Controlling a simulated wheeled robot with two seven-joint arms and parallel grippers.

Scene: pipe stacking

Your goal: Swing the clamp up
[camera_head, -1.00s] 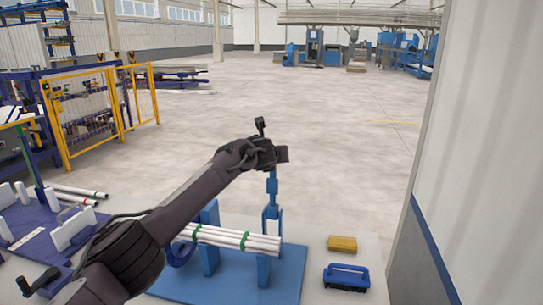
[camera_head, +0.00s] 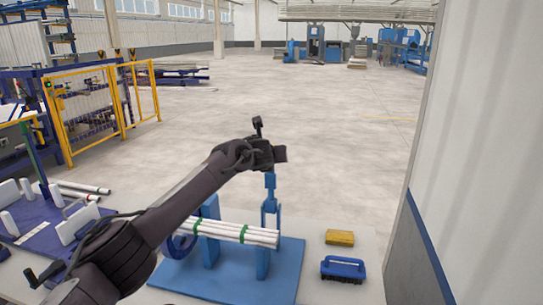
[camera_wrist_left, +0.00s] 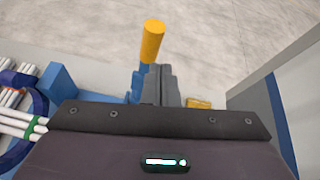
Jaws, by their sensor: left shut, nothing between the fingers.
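The blue stand (camera_head: 290,262) stands on the table with a bundle of white pipes (camera_head: 225,230), bound with green bands, lying across it. At its right upright, a blue clamp arm (camera_head: 270,190) points up, nearly vertical, to just below my left gripper (camera_head: 281,154). In the left wrist view, an orange handle (camera_wrist_left: 153,40) on a blue arm is just beyond the fingers of my left gripper (camera_wrist_left: 159,84). The gripper is shut and empty; I cannot tell whether it touches the handle. A dark blue ring (camera_head: 180,246) is at the stand's left end, partly hidden by my arm. My right gripper is out of view.
A yellow block (camera_head: 340,238) and a blue brush-like item (camera_head: 343,269) lie right of the stand. A dark blue rack (camera_head: 45,228) with white uprights and loose pipes (camera_head: 85,189) are at left. A wall (camera_head: 480,150) bounds the right side. The floor beyond is open.

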